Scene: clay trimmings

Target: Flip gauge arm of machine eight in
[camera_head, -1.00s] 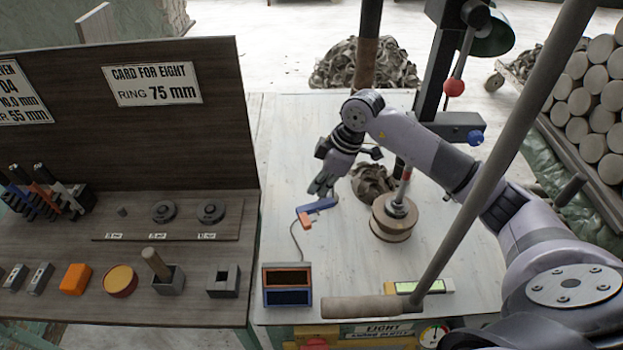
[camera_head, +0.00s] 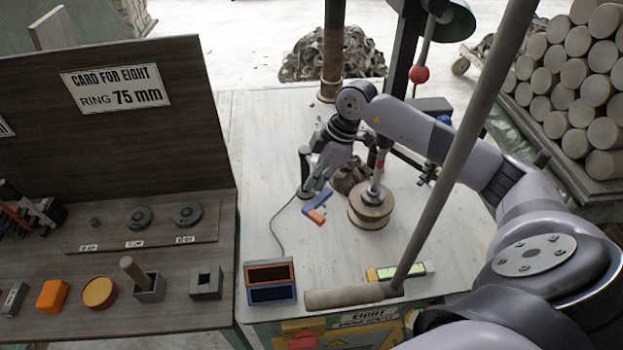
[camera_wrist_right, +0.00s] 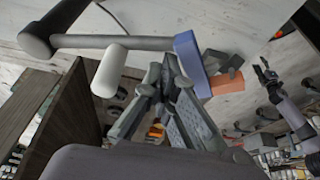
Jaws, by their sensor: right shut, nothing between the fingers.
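The gauge arm of machine eight, a blue bar (camera_head: 319,198) with an orange block (camera_head: 316,215) at its near end, stands beside a dark upright post (camera_head: 305,172) on the pale machine top. My right gripper (camera_head: 313,186) is shut and empty, pointing down right by the blue bar; touching is unclear. In the right wrist view the shut fingers (camera_wrist_right: 160,92) are close beside the blue bar (camera_wrist_right: 188,58) and orange block (camera_wrist_right: 226,82), with a grey rod (camera_wrist_right: 105,42) running to the bar. My left gripper (camera_wrist_right: 265,72) shows small in that view; its opening is unclear.
A wooden-looking round disc (camera_head: 371,208) on a spindle stands right of the gauge. A blue-and-orange display box (camera_head: 270,281) with a cable is in front. The card board (camera_head: 150,130) stands left.

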